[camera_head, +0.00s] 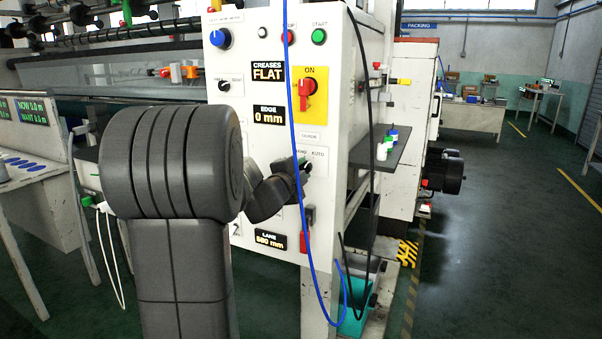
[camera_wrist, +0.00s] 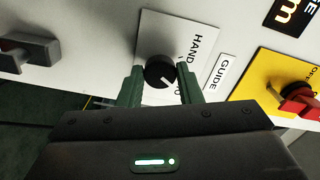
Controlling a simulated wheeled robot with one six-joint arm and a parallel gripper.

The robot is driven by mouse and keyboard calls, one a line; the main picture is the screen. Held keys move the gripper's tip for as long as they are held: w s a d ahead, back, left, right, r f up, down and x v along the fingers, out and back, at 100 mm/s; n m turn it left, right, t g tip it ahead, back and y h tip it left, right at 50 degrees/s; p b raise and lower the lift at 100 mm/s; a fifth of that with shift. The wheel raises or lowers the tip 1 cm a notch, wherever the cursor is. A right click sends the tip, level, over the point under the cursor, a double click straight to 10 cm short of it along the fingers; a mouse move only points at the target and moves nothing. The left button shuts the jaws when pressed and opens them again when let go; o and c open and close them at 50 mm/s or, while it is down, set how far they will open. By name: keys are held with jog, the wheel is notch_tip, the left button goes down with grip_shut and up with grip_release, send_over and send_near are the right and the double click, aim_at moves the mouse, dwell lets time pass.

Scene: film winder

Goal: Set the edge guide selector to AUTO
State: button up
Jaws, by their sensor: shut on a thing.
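The edge guide selector is a black round knob (camera_wrist: 159,72) with a white pointer line, on a white plate (camera_wrist: 150,28) marked HAND, with a GUIDE label (camera_wrist: 220,72) beside it. In the wrist view the pointer line slants to the lower right, toward the end letters of the partly covered AUTO word. My gripper (camera_wrist: 160,83) has its two green fingers on either side of the knob, shut on it. In the head view my gripper (camera_head: 298,178) is at the selector plate (camera_head: 318,156), where AUTO reads on the right; the knob is mostly hidden there.
A yellow plate with a red rotary switch (camera_head: 305,90) sits above on the white panel (camera_head: 265,140). A blue cable (camera_head: 292,120) and a black cable (camera_head: 369,120) hang near my gripper. A small shelf (camera_head: 385,150) with bottles juts out right. Open floor lies further right.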

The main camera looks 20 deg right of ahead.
dwell(0.3)
jog(key=o, duration=1)
jog(key=p+v, duration=0.1)
jog(key=v, duration=1.2)
jog(key=shift+s+a, duration=0.25)
jog(key=shift+s, duration=0.05)
